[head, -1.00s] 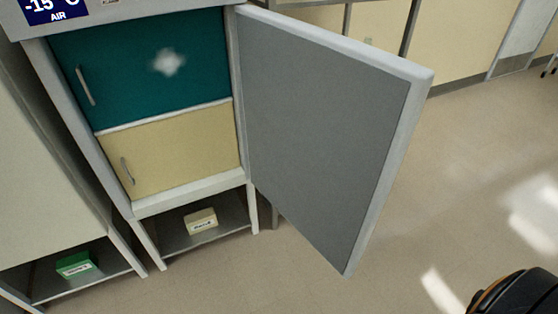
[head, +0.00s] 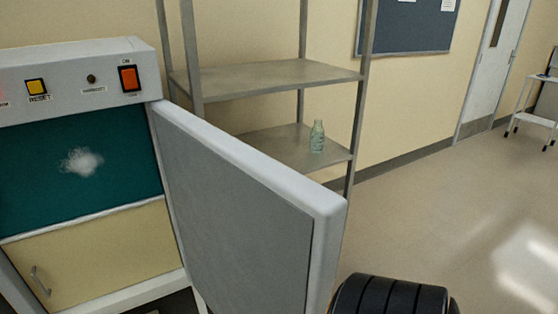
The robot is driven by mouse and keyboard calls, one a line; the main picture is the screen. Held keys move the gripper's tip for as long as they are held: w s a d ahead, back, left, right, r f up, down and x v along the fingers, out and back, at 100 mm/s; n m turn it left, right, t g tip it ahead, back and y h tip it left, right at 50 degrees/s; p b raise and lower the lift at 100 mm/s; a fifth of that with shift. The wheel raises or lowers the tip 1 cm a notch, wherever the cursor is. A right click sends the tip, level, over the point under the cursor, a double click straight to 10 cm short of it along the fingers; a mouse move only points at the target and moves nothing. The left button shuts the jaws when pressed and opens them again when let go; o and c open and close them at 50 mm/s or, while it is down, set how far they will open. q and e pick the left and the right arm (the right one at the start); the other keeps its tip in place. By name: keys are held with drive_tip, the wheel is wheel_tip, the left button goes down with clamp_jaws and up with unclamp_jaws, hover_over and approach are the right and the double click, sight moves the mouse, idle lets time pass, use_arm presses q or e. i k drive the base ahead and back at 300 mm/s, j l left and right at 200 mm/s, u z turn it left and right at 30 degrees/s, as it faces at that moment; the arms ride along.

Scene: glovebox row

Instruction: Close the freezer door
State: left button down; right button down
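The freezer (head: 120,97) stands at the left of the head view, cut off by the left edge. Its door (head: 240,215) is wide open, swung out to the right, with its grey inner face towards me and a pale thick edge. Inside the freezer, a teal inner door (head: 110,150) with a white frosty patch sits above a cream inner door (head: 95,255) with a small handle. Both inner doors look shut. Neither of my grippers shows; a dark rounded part of my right arm stands at the bottom, just right of the freezer door.
A metal shelf rack (head: 270,78) stands behind the open door, with a pale green bottle (head: 317,137) on its lower shelf. A white cart (head: 535,115) is at the far right. The floor (head: 450,210) right of the door is clear.

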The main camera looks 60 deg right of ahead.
sight(258, 235)
drive_tip(key=k+l, duration=0.1)
drive_tip(key=l, duration=0.95)
drive_tip(key=k+l, duration=0.15)
drive_tip(key=l, duration=0.4)
drive_tip(key=k+l, duration=0.1)
drive_tip(key=l, duration=0.45)
